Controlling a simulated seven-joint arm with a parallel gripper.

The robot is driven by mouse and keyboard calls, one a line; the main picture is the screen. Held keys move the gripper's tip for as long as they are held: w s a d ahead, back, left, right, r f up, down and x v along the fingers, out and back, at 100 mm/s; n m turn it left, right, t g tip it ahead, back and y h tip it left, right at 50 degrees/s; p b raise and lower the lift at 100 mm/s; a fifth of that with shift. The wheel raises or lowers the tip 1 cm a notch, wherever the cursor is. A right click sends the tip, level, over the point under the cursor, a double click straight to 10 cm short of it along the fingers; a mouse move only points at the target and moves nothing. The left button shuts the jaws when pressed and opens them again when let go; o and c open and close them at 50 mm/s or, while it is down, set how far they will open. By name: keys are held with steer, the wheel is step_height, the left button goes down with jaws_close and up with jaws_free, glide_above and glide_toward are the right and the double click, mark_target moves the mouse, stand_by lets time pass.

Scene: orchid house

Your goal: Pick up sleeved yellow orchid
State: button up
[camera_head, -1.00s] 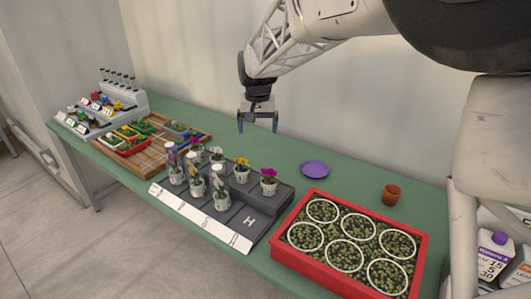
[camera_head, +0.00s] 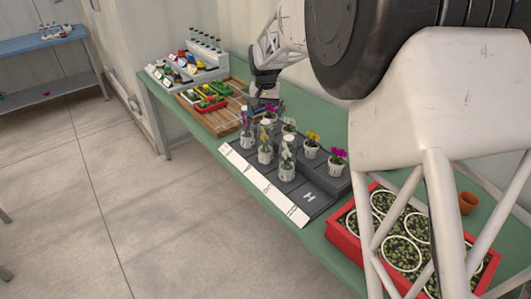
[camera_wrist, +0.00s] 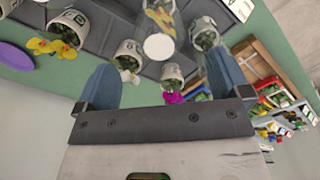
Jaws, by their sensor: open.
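A potted orchid in a clear sleeve, with yellow petals, appears to be the middle one of the front row (camera_head: 265,153); its flower colour is small and hard to tell there. In the wrist view a sleeved yellow orchid (camera_wrist: 158,18) shows at the top centre, its pot partly cut off by the frame. My gripper (camera_wrist: 163,78) is open and empty, its blue fingers apart above the plants. In the head view my gripper (camera_head: 264,106) is over the far end of the plant rack, its fingertips partly hidden near a magenta orchid (camera_head: 269,112).
Other sleeved pots (camera_head: 287,168) stand close by. Unsleeved yellow (camera_head: 312,141) and magenta (camera_head: 337,158) orchids stand on the raised back step of the grey rack (camera_head: 310,196). A wooden tray (camera_head: 222,124) lies beyond; a red seedling tray (camera_head: 345,243) is nearer.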

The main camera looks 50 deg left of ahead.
mark_target(265, 128)
steer(key=shift+f, duration=0.15)
steer(key=shift+f, duration=1.15)
steer(key=shift+f, duration=0.15)
steer(key=shift+w+a+f, duration=0.1)
steer(key=shift+f, duration=2.35)
steer(key=c, duration=1.3)
